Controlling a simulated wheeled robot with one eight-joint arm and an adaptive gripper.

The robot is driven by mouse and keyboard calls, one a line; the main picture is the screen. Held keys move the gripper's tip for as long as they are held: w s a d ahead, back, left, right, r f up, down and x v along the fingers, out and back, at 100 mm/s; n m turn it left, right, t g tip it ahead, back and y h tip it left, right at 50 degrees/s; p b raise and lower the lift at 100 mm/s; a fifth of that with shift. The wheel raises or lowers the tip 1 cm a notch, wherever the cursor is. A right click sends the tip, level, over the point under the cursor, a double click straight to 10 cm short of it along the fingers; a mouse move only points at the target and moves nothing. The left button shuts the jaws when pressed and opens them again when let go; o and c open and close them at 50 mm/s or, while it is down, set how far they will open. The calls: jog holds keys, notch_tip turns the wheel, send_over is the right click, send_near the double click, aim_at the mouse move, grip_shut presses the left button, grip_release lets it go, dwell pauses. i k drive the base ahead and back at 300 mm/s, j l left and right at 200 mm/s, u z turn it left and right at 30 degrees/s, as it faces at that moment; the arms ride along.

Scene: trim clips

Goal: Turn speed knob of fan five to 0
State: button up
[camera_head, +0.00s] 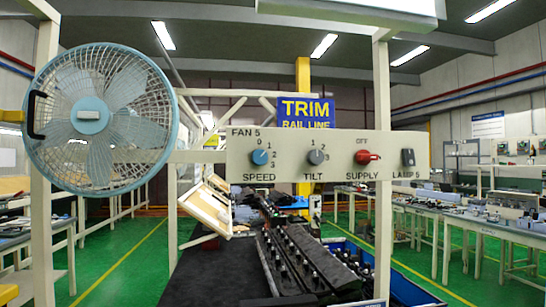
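The fan 5 panel (338,170) is a pale board fixed across the frame, facing me. Its blue speed knob (260,157) is at the left end, above the word SPEED. The figures 0 to 3 run from above the knob round its right side. The knob's pointer is too small to tell which figure it faces. The blue round fan (88,115) hangs to the left of the panel, with a black handle on its left rim. My gripper is not in view, and nothing covers the knob.
On the same panel are a grey tilt knob (316,157), a red supply switch (366,157) pointing right, and a dark lamp switch (408,157). Below stands a bench with rows of dark parts (300,262). The space before the panel looks clear.

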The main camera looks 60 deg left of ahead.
aim_at(259, 157)
jog(key=u, duration=2.05)
